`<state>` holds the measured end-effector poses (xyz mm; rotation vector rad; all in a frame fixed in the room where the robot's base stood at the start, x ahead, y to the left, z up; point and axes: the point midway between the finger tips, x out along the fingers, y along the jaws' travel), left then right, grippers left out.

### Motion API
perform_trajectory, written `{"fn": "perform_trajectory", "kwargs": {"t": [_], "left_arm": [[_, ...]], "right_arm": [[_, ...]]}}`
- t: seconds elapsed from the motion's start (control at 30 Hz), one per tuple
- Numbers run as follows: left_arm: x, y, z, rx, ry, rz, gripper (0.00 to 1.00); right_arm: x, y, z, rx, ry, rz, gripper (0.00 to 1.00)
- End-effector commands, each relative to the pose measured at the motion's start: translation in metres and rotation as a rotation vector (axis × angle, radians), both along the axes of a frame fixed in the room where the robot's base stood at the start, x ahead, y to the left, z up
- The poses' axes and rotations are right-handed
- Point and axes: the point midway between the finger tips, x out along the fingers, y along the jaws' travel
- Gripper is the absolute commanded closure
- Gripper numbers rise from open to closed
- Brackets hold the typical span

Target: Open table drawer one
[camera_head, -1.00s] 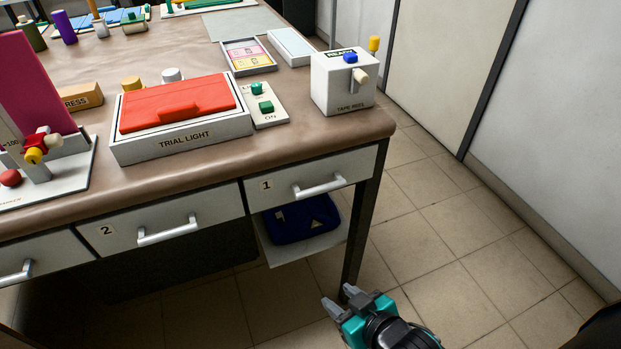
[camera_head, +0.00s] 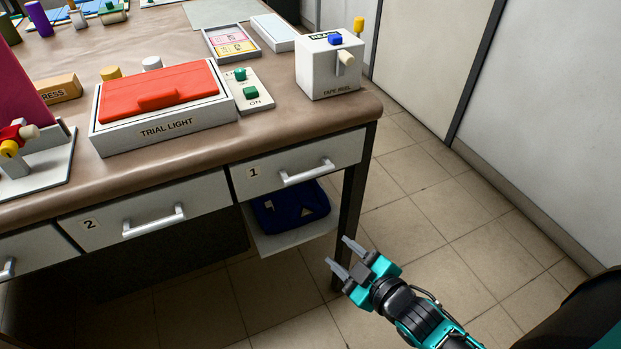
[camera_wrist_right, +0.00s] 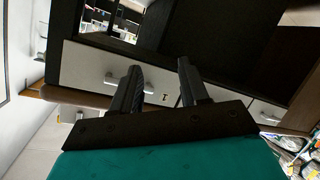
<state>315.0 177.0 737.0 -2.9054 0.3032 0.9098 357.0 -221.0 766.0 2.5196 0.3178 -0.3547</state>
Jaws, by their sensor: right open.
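Table drawer one (camera_head: 297,163), a light grey front marked "1" with a silver bar handle (camera_head: 307,172), is shut under the right end of the table. My right gripper (camera_head: 346,256) is open and empty, below and to the right of that handle, in front of the table's right leg. In the right wrist view the two fingers (camera_wrist_right: 160,82) stand apart, with a drawer front and its handle (camera_wrist_right: 121,86) beyond them to the left. Nothing is between the fingers. My left gripper is not in view.
Drawer two (camera_head: 147,212) sits to the left. The dark table leg (camera_head: 351,205) stands near my gripper. The tabletop holds a red-lidded trial light box (camera_head: 160,107) and a tape reel box (camera_head: 328,70). Floor to the right is clear.

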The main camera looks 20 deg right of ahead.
Motion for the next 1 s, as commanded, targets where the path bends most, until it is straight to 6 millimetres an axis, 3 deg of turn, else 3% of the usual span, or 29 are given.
{"fn": "perform_trajectory", "kwargs": {"t": [0.03, 0.2, 0.4, 0.67, 1.0], "left_arm": [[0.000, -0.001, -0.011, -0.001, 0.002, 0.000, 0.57], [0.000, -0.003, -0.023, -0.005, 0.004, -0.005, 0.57], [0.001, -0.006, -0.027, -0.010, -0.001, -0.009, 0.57], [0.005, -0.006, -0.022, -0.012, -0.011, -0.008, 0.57], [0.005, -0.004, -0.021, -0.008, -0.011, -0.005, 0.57]], "right_arm": [[0.012, -0.014, 0.000, -0.140, -0.108, 0.054, 0.56], [0.032, -0.041, 0.025, -0.579, -0.454, 0.202, 0.56], [0.036, -0.054, 0.043, -0.882, -0.696, 0.280, 0.56], [0.052, -0.048, 0.052, -0.935, -0.746, 0.291, 0.56], [0.115, -0.021, 0.065, -0.932, -0.746, 0.289, 0.56]]}}
